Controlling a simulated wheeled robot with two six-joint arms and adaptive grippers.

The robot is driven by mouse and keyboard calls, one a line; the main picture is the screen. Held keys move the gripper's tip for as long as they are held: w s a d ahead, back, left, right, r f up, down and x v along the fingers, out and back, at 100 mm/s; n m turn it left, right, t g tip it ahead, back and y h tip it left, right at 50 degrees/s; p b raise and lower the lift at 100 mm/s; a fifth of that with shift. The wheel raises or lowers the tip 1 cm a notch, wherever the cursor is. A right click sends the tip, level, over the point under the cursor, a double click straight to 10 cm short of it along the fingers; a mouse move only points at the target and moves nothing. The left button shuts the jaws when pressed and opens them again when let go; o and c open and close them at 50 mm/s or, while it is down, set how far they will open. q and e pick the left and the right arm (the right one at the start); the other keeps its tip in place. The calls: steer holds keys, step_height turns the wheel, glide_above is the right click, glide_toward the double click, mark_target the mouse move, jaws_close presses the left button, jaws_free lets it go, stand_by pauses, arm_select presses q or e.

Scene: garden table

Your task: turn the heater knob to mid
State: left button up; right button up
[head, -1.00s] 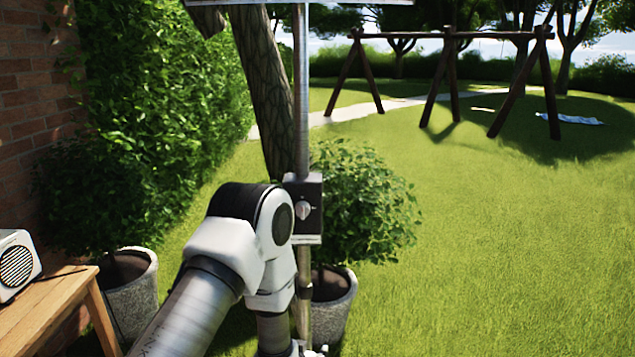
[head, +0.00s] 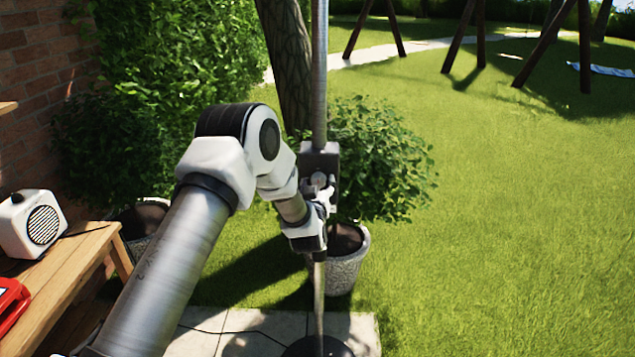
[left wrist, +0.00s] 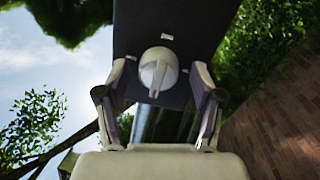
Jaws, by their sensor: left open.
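The heater is a tall metal pole (head: 319,70) with a dark grey control box (head: 319,158) on it. The box also shows in the left wrist view (left wrist: 195,25). On its face is a round, pale knob (left wrist: 158,68) with a raised pointer that has a red mark near its tip. In the left wrist view the pointer is directed down, tilted slightly left. My left gripper (head: 322,192) is at the box, its fingers open on either side of the knob. Whether they touch it I cannot tell. In the head view the gripper partly covers the knob.
A wooden bench (head: 70,270) with a white radio (head: 32,225) and a red object (head: 10,305) stands at the left. A potted bush (head: 375,160) stands right behind the pole. The heater's round dark base (head: 318,347) rests on paving. Open lawn lies to the right.

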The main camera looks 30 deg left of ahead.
arm_select(q)
steer(key=shift+s+d, duration=0.1)
steer(key=shift+c, duration=0.4)
steer(key=shift+r, duration=0.1)
steer(key=c, duration=1.1)
steer(key=shift+o, duration=0.2)
